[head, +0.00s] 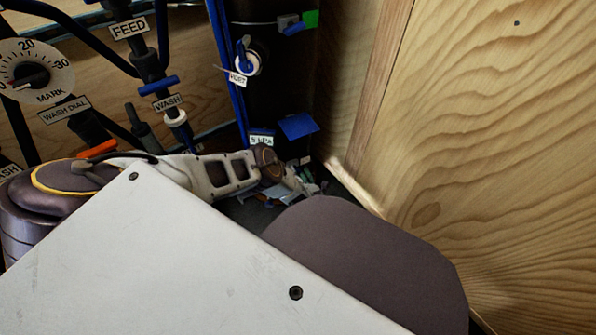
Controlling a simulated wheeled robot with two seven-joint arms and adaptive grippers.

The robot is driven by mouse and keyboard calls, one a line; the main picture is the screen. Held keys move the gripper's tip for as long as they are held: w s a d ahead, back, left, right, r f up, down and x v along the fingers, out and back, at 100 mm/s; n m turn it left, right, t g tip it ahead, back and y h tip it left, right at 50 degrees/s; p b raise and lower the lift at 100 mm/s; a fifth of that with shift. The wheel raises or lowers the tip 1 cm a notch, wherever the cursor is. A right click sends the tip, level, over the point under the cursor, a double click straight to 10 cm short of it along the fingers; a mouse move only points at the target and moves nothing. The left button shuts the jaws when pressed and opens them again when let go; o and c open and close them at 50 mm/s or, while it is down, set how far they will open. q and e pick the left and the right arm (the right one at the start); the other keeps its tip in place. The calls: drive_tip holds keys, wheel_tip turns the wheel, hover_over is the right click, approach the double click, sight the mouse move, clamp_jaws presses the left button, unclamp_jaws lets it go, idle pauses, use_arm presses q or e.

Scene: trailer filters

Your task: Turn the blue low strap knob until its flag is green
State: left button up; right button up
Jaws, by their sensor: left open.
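A blue flat piece (297,126) sticks out low on the dark filter column, near the corner with the wood wall. It may belong to the low strap knob, but I cannot tell; no green flag shows beside it. My left gripper (308,182) is open, small in the picture, just below this blue piece at the foot of the column. Its fingers are hard to make out against the clutter, and I cannot tell whether they touch anything. My right gripper is not in view.
A green flag (310,19) sits by a blue part at the column's top. A blue-and-white port (246,62) hangs lower. The wash dial (36,75) and labelled pipes stand left. A plywood wall (490,130) closes the right side. My own white panel covers the foreground.

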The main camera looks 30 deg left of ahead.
use_arm(q)
drive_tip(key=c, duration=1)
drive_tip(key=shift+n, duration=0.6)
drive_tip(key=shift+n+p, duration=0.5)
drive_tip(key=shift+n, duration=1.7)
drive_tip(key=o, duration=1)
